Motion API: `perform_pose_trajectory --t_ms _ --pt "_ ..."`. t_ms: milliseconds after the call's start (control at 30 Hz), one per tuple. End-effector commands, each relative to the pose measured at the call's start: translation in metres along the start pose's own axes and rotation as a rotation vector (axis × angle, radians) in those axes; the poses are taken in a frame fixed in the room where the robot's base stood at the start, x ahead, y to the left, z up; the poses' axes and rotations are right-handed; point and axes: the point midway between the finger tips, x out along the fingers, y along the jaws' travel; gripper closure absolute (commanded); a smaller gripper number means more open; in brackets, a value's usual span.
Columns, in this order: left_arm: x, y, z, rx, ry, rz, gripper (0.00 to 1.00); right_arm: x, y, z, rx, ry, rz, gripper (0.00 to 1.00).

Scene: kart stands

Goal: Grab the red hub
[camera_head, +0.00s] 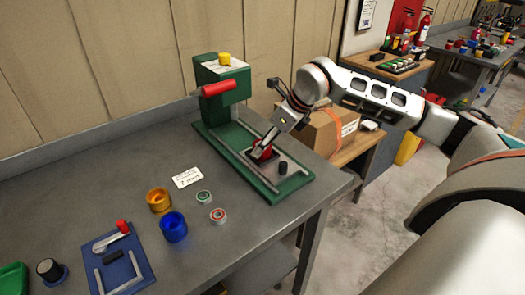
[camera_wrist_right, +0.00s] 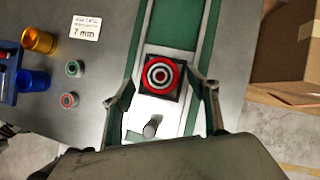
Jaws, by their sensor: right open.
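The red hub (camera_wrist_right: 160,75) is a red ring with a grey and dark centre. It sits in a dark square holder on the silver plate (camera_wrist_right: 160,108) of the green press. In the head view the hub (camera_head: 262,153) is partly hidden by my right gripper (camera_head: 266,141). In the wrist view my right gripper (camera_wrist_right: 164,82) is open, with one finger on each side of the hub and gaps between. I cannot tell the height of the fingertips above it. My left gripper is not in view.
The green press (camera_head: 228,93) has a red handle (camera_head: 218,88). A dark knob (camera_head: 283,167) stands beside the hub. Gold (camera_head: 159,199) and blue (camera_head: 173,226) cups, two small bearings and a blue fixture (camera_head: 122,262) lie left. A cardboard box (camera_head: 325,130) stands behind.

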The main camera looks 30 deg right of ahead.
Motion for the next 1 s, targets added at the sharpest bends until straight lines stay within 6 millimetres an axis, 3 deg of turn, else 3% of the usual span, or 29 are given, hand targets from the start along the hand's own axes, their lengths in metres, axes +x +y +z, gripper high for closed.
perform_pose_trajectory --t_ms 100,333,533,1000 --pt "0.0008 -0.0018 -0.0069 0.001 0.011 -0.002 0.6 0.0135 -0.0003 0.0 0.002 0.001 0.0 0.41" --pt "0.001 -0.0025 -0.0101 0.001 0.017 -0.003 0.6 0.0155 -0.0008 -0.0001 0.001 0.0 -0.001 0.41" --pt "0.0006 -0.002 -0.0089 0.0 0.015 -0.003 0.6 0.0154 -0.0007 -0.0001 0.001 0.0 -0.001 0.91" --pt "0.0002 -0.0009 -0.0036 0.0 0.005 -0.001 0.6 0.0067 -0.0013 0.0059 0.0 -0.004 -0.003 0.91"
